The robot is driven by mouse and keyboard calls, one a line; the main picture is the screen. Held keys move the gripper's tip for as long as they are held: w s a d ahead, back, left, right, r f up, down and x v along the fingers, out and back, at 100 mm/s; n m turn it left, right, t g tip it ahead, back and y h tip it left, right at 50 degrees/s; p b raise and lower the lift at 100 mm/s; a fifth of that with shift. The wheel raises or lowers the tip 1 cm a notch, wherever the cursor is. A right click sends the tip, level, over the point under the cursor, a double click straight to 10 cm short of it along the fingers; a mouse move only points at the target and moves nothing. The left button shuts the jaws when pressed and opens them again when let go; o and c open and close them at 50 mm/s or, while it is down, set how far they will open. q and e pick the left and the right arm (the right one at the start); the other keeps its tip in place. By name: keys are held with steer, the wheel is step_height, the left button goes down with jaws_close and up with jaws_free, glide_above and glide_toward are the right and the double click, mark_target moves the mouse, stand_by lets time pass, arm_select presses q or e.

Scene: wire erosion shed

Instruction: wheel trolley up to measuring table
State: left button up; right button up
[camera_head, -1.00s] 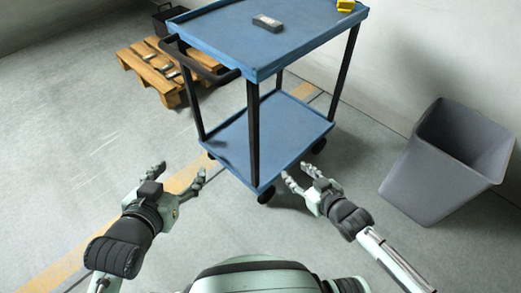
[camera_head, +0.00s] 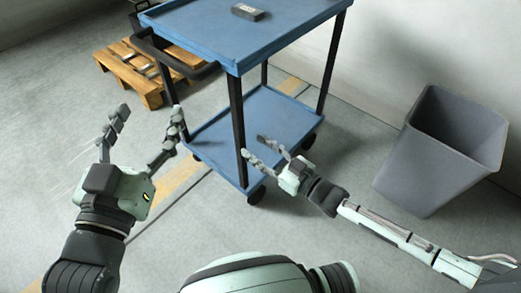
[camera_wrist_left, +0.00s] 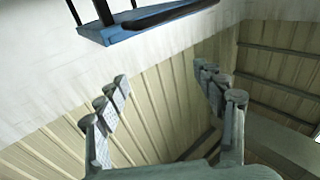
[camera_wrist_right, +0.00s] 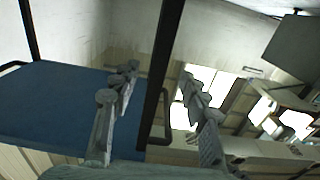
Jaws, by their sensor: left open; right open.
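The blue trolley (camera_head: 245,62) stands in front of me, with a top tray, a lower shelf (camera_head: 278,112), dark posts and wheels. Its dark push handle (camera_head: 175,62) is at its left end. My left gripper (camera_head: 148,112) is open and empty, raised left of the trolley and below the handle in the picture. In the left wrist view its fingers (camera_wrist_left: 165,90) are apart, with part of the blue trolley (camera_wrist_left: 130,28) beyond. My right gripper (camera_head: 258,146) is open close to the near post; in the right wrist view the dark post (camera_wrist_right: 160,75) shows between its fingers. I cannot tell whether they touch. No measuring table is identifiable.
A small dark block (camera_head: 248,12) lies on the trolley's top. A wooden pallet (camera_head: 130,78) with items on it is on the floor behind left. A grey bin (camera_head: 440,150) stands at the right near the wall. The floor at the left is clear.

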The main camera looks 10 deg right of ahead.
mark_target(243, 139)
steer(key=x, duration=0.5)
steer(key=shift+w+a+b, duration=0.1)
steer(key=shift+w+b, duration=0.05)
steer(key=shift+b, duration=0.2)
arm_select(q)
steer(key=shift+s+d+r+t+h, duration=0.25)
steer(key=shift+r+t, duration=0.15)
steer(key=shift+r, duration=0.4)
steer(key=shift+s+d+r+t+h, duration=0.2)
steer(key=shift+r+t+h, duration=0.15)
steer(key=shift+r, duration=0.4)
steer(key=shift+s+d+r+t+h, duration=0.25)
steer(key=shift+r+t, duration=0.2)
steer(key=shift+r, duration=0.35)
arm_select(e)
steer(key=shift+x, duration=0.8)
jaws_close()
